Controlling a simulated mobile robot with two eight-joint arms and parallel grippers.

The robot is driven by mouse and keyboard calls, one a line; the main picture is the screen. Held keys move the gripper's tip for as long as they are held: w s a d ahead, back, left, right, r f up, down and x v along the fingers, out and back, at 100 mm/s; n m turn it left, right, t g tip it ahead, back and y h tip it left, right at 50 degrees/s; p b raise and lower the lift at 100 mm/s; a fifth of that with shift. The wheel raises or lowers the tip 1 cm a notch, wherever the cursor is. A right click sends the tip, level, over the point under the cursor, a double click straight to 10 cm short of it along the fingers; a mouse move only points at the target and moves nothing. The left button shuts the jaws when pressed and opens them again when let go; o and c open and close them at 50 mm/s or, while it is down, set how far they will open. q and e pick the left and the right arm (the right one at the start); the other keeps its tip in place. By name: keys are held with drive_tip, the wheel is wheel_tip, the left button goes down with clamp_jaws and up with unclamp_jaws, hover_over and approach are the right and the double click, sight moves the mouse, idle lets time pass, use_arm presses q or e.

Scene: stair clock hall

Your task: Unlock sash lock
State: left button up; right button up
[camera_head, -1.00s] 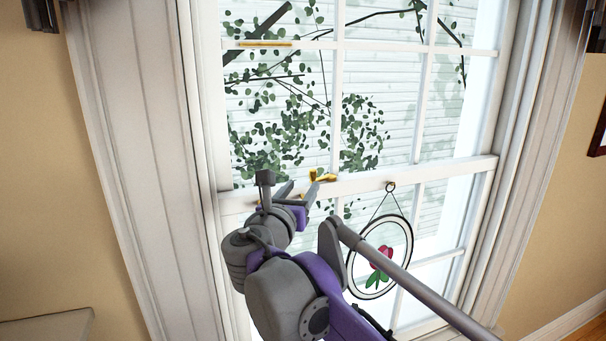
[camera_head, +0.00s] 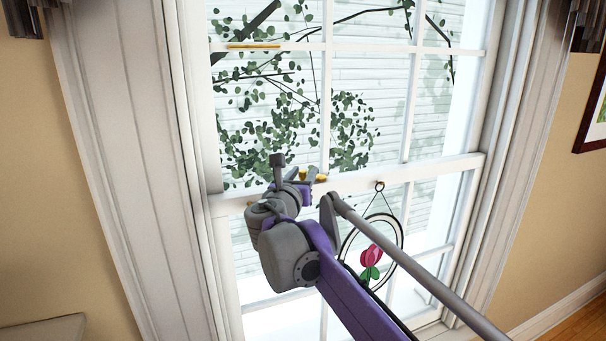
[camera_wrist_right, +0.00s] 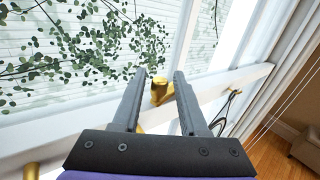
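The sash lock is a small brass fitting (camera_head: 312,176) on the middle rail of the white window (camera_head: 440,168). In the right wrist view the brass lock (camera_wrist_right: 159,90) shows between and just beyond my right gripper's fingertips. My right gripper (camera_head: 303,180) is at the rail, close to the lock and partly covering it. In the wrist view my right gripper (camera_wrist_right: 161,76) is open, one finger on each side of the lock. I cannot tell whether a finger touches it. My left gripper is not in view.
A round hanging ornament with a pink tulip (camera_head: 372,256) hangs from the rail, right of my right gripper and partly behind my arm. A brass bar (camera_head: 254,46) is higher on the window. Another brass piece (camera_wrist_right: 32,171) shows low left in the wrist view. A framed picture (camera_head: 594,122) hangs at right.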

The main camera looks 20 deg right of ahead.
clamp_jaws()
drive_tip(key=shift+w+a+r+m+g+h+p, duration=0.15)
drive_tip(key=shift+w+m+g+h+p, duration=0.2)
drive_tip(key=shift+m+g+h, duration=0.2)
drive_tip(key=shift+w+a+r+m+g+h+p, duration=0.1)
drive_tip(key=shift+w+m+g+h+p, duration=0.15)
drive_tip(key=shift+m+g+h, duration=0.25)
drive_tip(key=shift+w+d+f+m+g+h+p, duration=0.1)
drive_tip(key=shift+w+m+g+h+p, duration=0.15)
drive_tip(key=shift+m+g+h, duration=0.25)
drive_tip(key=shift+w+m+g+h+p, duration=0.15)
drive_tip(key=shift+m+g+h+p, duration=0.15)
drive_tip(key=shift+g, duration=0.25)
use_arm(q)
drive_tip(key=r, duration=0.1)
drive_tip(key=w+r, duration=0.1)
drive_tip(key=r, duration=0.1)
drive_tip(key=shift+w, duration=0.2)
use_arm(e)
drive_tip(key=shift+s+f, duration=0.1)
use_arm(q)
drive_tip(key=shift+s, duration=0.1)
use_arm(e)
drive_tip(key=shift+o, duration=1.2)
unclamp_jaws()
drive_tip(key=shift+s+d, duration=0.1)
